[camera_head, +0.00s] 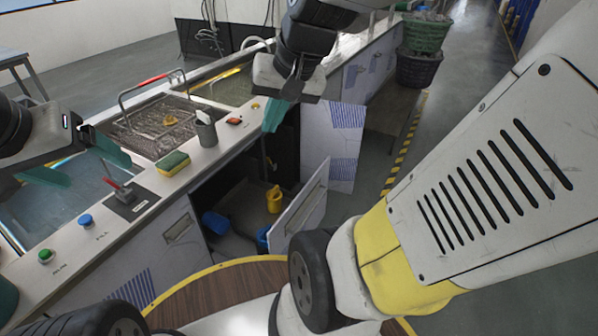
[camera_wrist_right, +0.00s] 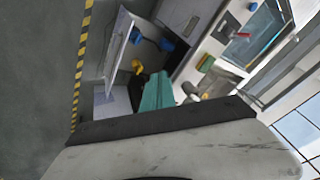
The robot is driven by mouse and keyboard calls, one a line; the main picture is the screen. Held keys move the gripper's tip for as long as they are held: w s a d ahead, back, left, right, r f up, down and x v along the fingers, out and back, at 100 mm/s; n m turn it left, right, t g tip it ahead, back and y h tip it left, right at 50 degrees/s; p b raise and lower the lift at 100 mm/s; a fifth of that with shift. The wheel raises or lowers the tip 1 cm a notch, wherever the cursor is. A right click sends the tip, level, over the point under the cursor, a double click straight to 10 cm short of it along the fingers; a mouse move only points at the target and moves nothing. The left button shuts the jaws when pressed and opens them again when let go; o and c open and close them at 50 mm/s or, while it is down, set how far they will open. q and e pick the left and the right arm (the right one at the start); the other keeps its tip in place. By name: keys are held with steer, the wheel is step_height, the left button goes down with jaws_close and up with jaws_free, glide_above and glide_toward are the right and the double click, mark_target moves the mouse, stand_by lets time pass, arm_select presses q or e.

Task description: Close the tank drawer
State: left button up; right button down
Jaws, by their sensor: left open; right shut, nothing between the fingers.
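Below the tank counter a compartment stands open. Its near front panel (camera_head: 300,208), grey with a long handle, juts out towards me; it also shows in the right wrist view (camera_wrist_right: 121,42). A second panel with blue stripes (camera_head: 341,165) stands swung out on the far side. I cannot tell which of these is the tank drawer. A closed front with a handle (camera_head: 178,230) is at the left. My right gripper (camera_head: 273,117) is shut and empty, above the open compartment and apart from both panels. My left gripper (camera_head: 82,168) is open and empty above the tank's water.
A yellow jug (camera_head: 273,199) and blue containers (camera_head: 214,223) are inside the compartment. On the counter are a sponge (camera_head: 173,163), a grey cup (camera_head: 206,131) and buttons (camera_head: 85,220). A wire basket (camera_head: 155,128) sits in the tank. Green and dark baskets (camera_head: 425,35) are stacked behind.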

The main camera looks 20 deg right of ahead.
steer(key=w+d+f+m+g+y, duration=0.2)
steer(key=w+d+f+m+y, duration=0.1)
steer(key=w+d+f+m, duration=1.05)
steer(key=s+d+f+m+t+y, duration=0.1)
steer(key=s+d+f+m+t, duration=0.15)
steer(key=d+f+m, duration=0.65)
steer(key=s+d+f+m+t, duration=0.2)
steer(key=s+d+f+m, duration=0.1)
steer(key=d+f, duration=1.05)
steer(key=a+r+x, duration=0.1)
steer(key=a+x, duration=0.1)
steer(key=x, duration=1.3)
steer(key=shift+r, duration=0.25)
steer(key=shift+w+a+t, duration=0.1)
steer(key=shift+w+t, duration=0.05)
steer(key=shift+t, duration=0.1)
